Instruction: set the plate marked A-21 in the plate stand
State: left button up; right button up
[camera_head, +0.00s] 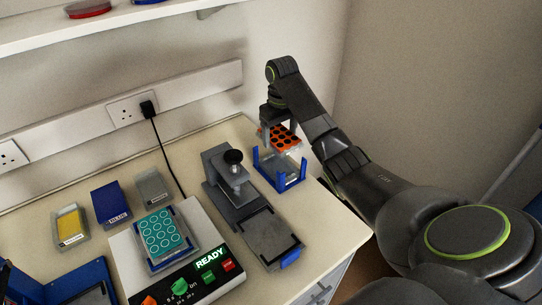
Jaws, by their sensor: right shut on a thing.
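My right gripper (278,124) reaches down at the back right of the bench. It is shut on an orange plate (283,137) with dark round wells. The plate is at the upper part of a stand with blue corner posts (291,184) and a pale base. I cannot tell whether the plate touches the stand. A teal plate (160,231) with pale rings lies on the white device at the front. No A-21 mark is readable on either plate. My left gripper is not in view.
A grey press-like device (222,178) with a black knob stands left of the stand. The white device (197,285) reads READY. Yellow (70,225), blue (111,204) and grey (153,188) boxes stand behind it. A black cable (166,150) hangs from the wall socket.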

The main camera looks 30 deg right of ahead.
aim_at(280, 166)
jog(key=f+b, duration=0.2)
jog(key=shift+s+f, duration=0.2)
jog(key=shift+f, duration=0.1)
notch_tip(280, 166, down, 2)
jog(key=shift+s+f+p, duration=0.1)
jog(key=shift+s+p, duration=0.05)
jog(key=shift+p, duration=0.55)
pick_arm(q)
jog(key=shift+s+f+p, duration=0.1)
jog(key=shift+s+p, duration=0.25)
pick_arm(e)
jog(key=shift+f, duration=2.4)
jog(key=shift+f, duration=0.15)
jog(key=o, duration=1.1)
jog(key=shift+c, duration=0.2)
